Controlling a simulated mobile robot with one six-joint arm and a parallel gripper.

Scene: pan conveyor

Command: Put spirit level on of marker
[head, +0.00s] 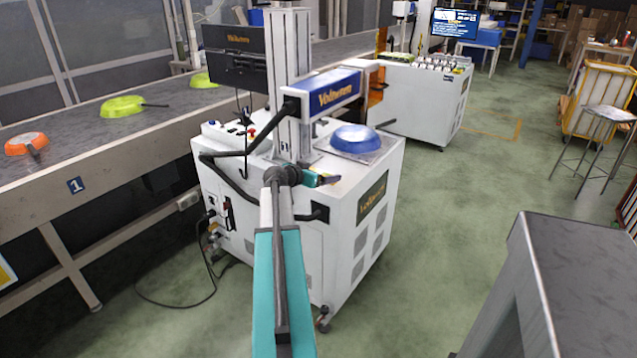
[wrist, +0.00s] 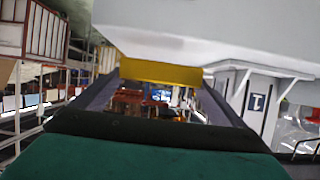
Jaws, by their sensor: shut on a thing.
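The marker (head: 345,258) is a white cabinet on castors with a column and a blue-and-white head in the head view. My gripper (head: 328,180) is over the left front part of its top, left of a blue pan (head: 357,139). In the wrist view, a yellow bar, the spirit level (wrist: 160,72), spans between the two fingers of my gripper, which is shut on it. In the head view the level is small and mostly hidden at the fingertips. I cannot tell whether it touches the marker's top.
A conveyor (head: 150,140) on the left carries an orange pan (head: 27,142) and green pans (head: 122,106). The blue pan sits on a plate on the marker. Another white machine (head: 425,100) stands behind. A grey table (head: 585,270) is at the front right. Green floor is clear between.

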